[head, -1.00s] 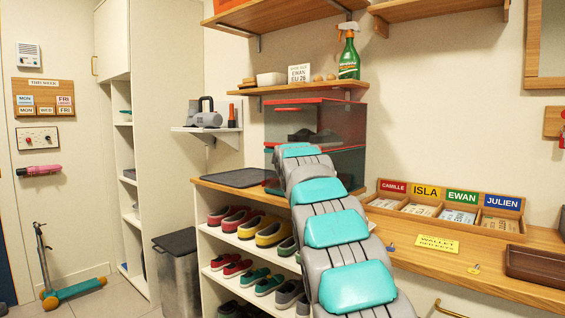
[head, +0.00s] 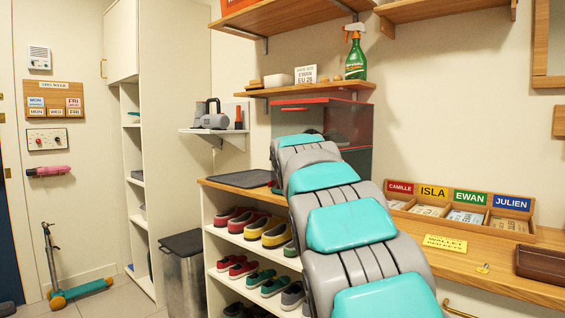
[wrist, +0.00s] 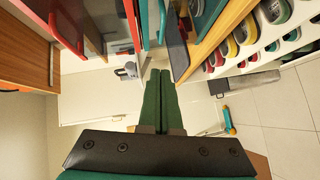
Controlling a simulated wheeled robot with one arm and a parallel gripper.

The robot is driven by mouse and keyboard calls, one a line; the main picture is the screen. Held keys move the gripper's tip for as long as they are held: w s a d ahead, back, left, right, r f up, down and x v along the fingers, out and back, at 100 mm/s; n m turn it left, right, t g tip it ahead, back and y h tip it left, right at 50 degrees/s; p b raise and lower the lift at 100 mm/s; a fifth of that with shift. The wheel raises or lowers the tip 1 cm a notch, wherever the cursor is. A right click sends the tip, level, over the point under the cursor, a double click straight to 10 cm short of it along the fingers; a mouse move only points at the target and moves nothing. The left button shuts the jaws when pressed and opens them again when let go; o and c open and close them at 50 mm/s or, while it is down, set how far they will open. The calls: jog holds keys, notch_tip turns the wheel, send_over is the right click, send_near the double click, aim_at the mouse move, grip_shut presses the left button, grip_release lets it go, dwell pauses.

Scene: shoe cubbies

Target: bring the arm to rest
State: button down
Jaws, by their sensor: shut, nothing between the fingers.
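My gripper (wrist: 159,76) shows in the wrist view, its two green fingers side by side and closed with nothing between them. It points into open space, with the shoe cubbies (wrist: 225,50) to its right in that view. In the head view my teal and grey arm rises from the bottom edge toward the red-edged clear boxes (head: 355,122). My gripper is hidden there behind the arm. The arm covers part of the boxes, the counter and the shoe cubbies (head: 210,248).
A wooden counter (head: 480,262) holds a name-labelled tray (head: 433,222), a yellow sign (head: 445,244) and a brown tray (head: 543,263). A shelf (head: 310,90) with a green spray bottle (head: 356,58) hangs above the boxes. A bin (head: 183,270) and scooter (head: 70,290) stand left; floor between is clear.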

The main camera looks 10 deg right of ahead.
jog(key=s+f+m+g, duration=0.8)
jog(key=s+f, duration=1.6)
jog(key=s, duration=0.1)
jog(key=s+a+f+m+g, duration=0.1)
jog(key=s+f+m+g, duration=0.1)
jog(key=s+f, duration=0.4)
jog(key=s+a+f+m+g+y, duration=0.1)
jog(key=s+f+g, duration=0.3)
jog(key=s, duration=1.3)
jog(key=s+a+f+m+g+y, duration=0.1)
jog(key=s+f+m+g, duration=0.2)
jog(key=s+f, duration=0.5)
jog(key=s, duration=0.3)
jog(key=shift+s+a+f+m+g, duration=0.2)
jog(key=shift+a+f+m+g, duration=0.1)
jog(key=shift+a+f, duration=0.05)
